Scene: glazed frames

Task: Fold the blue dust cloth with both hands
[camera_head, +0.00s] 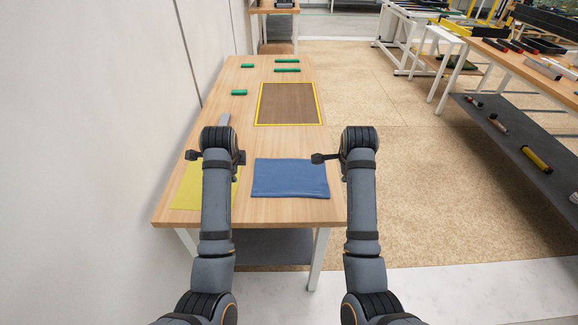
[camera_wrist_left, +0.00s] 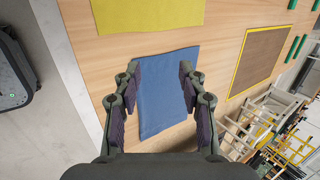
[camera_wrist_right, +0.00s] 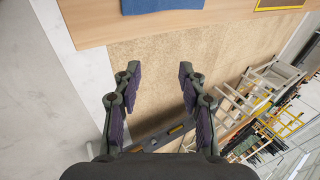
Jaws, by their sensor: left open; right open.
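The blue dust cloth (camera_head: 290,178) lies flat on the near right part of the wooden table, its edges fairly straight. It also shows in the left wrist view (camera_wrist_left: 163,92), seen between and beyond the fingers. My left gripper (camera_wrist_left: 158,72) is open and empty, above the table beside the cloth's left edge in the head view. My right gripper (camera_wrist_right: 158,72) is open and empty, just off the cloth's right side near the table edge. In the right wrist view it faces the floor, with only a strip of the cloth (camera_wrist_right: 160,5) at the top. My wrists partly hide the fingers in the head view.
A yellow cloth (camera_head: 188,188) lies left of the blue one, partly behind my left arm. Beyond is a brown panel with a yellow border (camera_head: 288,104). Several green pieces (camera_head: 287,70) lie farther back. A wall (camera_head: 90,120) runs along the left. Open floor (camera_head: 420,170) lies right.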

